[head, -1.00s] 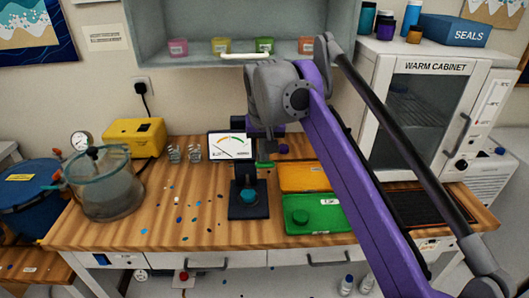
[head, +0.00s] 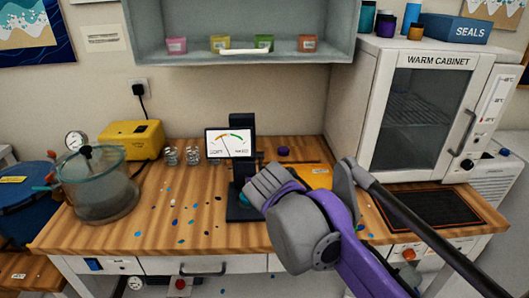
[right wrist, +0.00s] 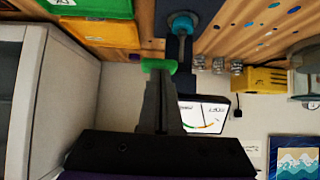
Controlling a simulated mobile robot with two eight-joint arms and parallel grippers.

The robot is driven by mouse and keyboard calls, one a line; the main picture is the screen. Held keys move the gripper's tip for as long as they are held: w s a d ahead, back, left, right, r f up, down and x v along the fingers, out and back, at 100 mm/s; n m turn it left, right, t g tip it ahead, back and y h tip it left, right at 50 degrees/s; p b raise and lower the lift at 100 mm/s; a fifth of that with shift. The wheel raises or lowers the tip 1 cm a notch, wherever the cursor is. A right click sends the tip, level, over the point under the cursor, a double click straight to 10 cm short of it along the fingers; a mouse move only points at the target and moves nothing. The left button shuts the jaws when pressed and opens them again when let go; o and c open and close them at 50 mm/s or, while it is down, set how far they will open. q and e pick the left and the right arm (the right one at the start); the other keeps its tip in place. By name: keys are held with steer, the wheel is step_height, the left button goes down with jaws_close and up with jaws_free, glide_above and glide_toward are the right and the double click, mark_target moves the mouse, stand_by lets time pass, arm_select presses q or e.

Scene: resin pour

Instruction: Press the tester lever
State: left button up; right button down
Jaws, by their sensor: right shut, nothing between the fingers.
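The tester (head: 242,128) is a black stand with a white gauge screen (head: 229,143), on the wooden bench. A teal disc (right wrist: 181,24) lies on its base in the right wrist view. The green-ended lever (right wrist: 158,65) shows there at my right gripper's fingertips (right wrist: 159,80). The right gripper is shut and empty; its fingers look very close to the lever end, but contact cannot be told. In the head view my right wrist hides the fingers, the lever and part of the base. My left gripper is out of view.
An orange tray (head: 319,178) is partly hidden behind my arm; a green tray (right wrist: 103,8) shows in the wrist view. Small glasses (head: 193,155), a yellow box (head: 131,139) and a glass vessel (head: 100,190) stand left. The warm cabinet (head: 362,110) stands right. Coloured flecks dot the bench.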

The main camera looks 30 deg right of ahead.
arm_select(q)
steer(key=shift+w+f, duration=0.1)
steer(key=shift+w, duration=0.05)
arm_select(e)
step_height(320, 180, down, 5)
steer(key=shift+w+r, duration=0.1)
stand_by(0.8)
stand_by(0.5)
